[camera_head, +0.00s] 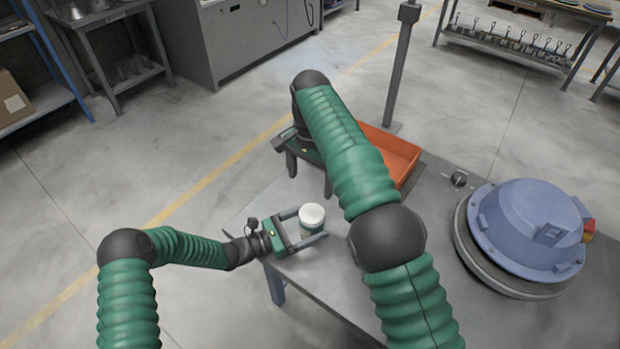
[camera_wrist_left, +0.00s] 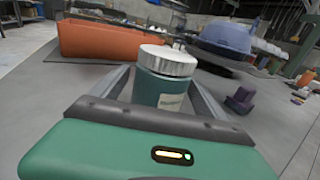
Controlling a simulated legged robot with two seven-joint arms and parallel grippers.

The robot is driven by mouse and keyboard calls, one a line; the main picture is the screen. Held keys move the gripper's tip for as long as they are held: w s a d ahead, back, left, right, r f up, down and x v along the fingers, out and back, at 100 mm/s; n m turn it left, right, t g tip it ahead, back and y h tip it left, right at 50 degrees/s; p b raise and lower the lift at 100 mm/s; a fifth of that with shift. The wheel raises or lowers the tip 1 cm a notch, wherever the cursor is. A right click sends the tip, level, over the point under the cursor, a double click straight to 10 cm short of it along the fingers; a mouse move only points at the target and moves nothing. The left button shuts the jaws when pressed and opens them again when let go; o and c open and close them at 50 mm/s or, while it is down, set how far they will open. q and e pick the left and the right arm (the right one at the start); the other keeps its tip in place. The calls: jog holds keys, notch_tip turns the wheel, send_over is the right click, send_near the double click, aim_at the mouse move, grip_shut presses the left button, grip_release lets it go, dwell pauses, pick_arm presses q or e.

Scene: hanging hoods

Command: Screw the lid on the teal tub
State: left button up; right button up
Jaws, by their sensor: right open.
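The teal tub (camera_wrist_left: 160,90) stands upright in the left wrist view, with a pale label on its side. A silvery-white lid (camera_wrist_left: 168,60) sits on its top; I cannot tell how tightly. In the head view the lid (camera_head: 312,213) looks level and hides most of the tub. My left gripper (camera_head: 312,226) has one finger on each side of the tub and looks shut on it, near the table's edge. My right gripper (camera_head: 308,172) is open and empty, fingers pointing down, farther back than the tub and apart from the lid. My right arm partly hides it.
An orange tray (camera_head: 392,148) lies behind my right arm. A large blue hood (camera_head: 530,225) rests at the table's right. A grey post (camera_head: 400,70) rises at the back. A purple object (camera_wrist_left: 240,100) shows in the left wrist view.

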pick_arm(q)
jog(key=shift+o, duration=0.2)
jog(key=v, duration=1.7)
jog(key=shift+b, duration=0.45)
